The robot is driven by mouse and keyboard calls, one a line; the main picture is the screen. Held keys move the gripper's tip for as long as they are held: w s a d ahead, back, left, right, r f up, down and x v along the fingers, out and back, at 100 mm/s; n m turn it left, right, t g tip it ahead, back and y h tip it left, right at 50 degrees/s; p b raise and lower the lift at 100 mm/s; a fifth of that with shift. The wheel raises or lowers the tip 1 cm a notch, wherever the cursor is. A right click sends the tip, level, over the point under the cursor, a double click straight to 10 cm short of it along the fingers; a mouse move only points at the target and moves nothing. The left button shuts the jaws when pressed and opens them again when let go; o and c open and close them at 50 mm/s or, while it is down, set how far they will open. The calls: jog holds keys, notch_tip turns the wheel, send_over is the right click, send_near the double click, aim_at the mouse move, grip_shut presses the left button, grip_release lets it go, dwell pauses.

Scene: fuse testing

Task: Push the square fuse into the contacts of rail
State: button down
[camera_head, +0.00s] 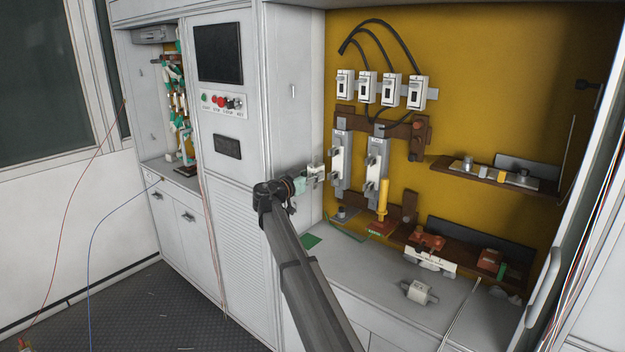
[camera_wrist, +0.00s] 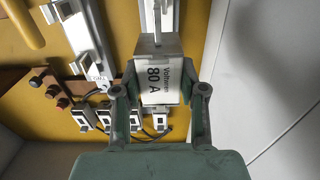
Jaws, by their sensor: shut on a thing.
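The square fuse (camera_wrist: 158,80) is a white block marked "80 A". My gripper (camera_wrist: 160,92) is shut on it, one green finger on each side. In the head view the fuse (camera_head: 315,171) is a small pale block at the tip of my gripper (camera_head: 304,180), just left of the left rail (camera_head: 339,164). In the wrist view this rail (camera_wrist: 161,14) lies in line with the fuse, beyond its far end. Whether the fuse touches the contacts is hidden. A second rail (camera_head: 376,168) hangs to the right.
Several white switches (camera_head: 367,87) with black cables sit above the rails. A yellow-handled tool (camera_head: 383,198) stands below the second rail. A loose white fuse (camera_head: 419,291) lies on the grey counter (camera_head: 360,268). The cabinet side wall (camera_head: 296,110) is close on the left.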

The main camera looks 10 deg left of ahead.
jog(key=shift+b+x, duration=1.5)
jog(key=shift+x, duration=1.4)
jog(key=shift+x, duration=1.75)
dwell(0.8)
jog(key=shift+c, duration=0.5)
grip_release()
jog(key=shift+s, duration=0.2)
jog(key=shift+b+v, duration=0.8)
jog(key=shift+v, duration=2.05)
jog(key=shift+a, duration=0.1)
